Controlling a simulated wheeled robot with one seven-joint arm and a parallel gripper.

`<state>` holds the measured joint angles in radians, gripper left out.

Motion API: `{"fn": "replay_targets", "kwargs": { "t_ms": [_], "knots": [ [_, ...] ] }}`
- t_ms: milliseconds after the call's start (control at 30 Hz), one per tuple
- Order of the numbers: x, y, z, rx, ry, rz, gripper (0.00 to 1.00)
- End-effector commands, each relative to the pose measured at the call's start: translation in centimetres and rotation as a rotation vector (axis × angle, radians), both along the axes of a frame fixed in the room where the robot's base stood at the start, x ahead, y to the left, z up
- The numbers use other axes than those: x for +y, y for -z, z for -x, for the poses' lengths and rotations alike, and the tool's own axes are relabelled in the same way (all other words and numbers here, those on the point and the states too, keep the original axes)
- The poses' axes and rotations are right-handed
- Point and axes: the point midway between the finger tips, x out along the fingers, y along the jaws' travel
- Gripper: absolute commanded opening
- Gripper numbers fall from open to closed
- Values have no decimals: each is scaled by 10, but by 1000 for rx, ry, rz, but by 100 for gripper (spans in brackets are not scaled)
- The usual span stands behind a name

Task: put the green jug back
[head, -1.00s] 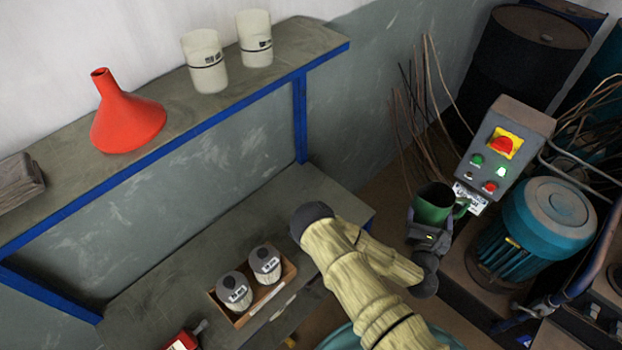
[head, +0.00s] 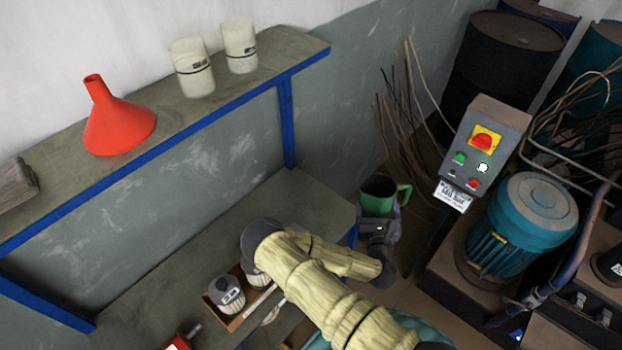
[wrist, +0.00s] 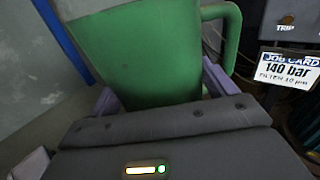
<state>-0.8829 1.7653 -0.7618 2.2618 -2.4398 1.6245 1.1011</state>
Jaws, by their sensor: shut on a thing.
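The green jug (head: 377,201) is upright in my gripper (head: 380,218), held in the air just past the right end of the workbench. Its dark open mouth faces up and its handle points right in the head view. In the wrist view the green jug (wrist: 140,60) fills the upper middle, with my gripper's (wrist: 155,100) purple-grey fingers on both sides of its lower body. The jug's base is hidden behind the gripper body.
A shelf (head: 150,105) holds a red funnel (head: 117,122) and two pale canisters (head: 192,68). The workbench (head: 300,205) below has bare room at its right end and a wooden box (head: 232,318) with filters. A control box (head: 487,140) and teal motor (head: 535,220) stand right.

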Motion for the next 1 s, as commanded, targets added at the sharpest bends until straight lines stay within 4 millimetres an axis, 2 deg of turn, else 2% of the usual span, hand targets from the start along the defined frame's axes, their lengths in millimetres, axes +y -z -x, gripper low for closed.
{"fn": "replay_targets", "kwargs": {
  "t_ms": [267, 467, 667, 900, 1000],
  "knots": [
    [1, -1, -1, -3, 0, 0, 43],
    [19, -4, -12, -5, 16, -6, 43],
    [60, -10, -35, -4, 62, -14, 43],
    [133, -21, -59, 2, 118, -17, 43],
    [158, -26, -65, 5, 130, -14, 43]
  ]
}}
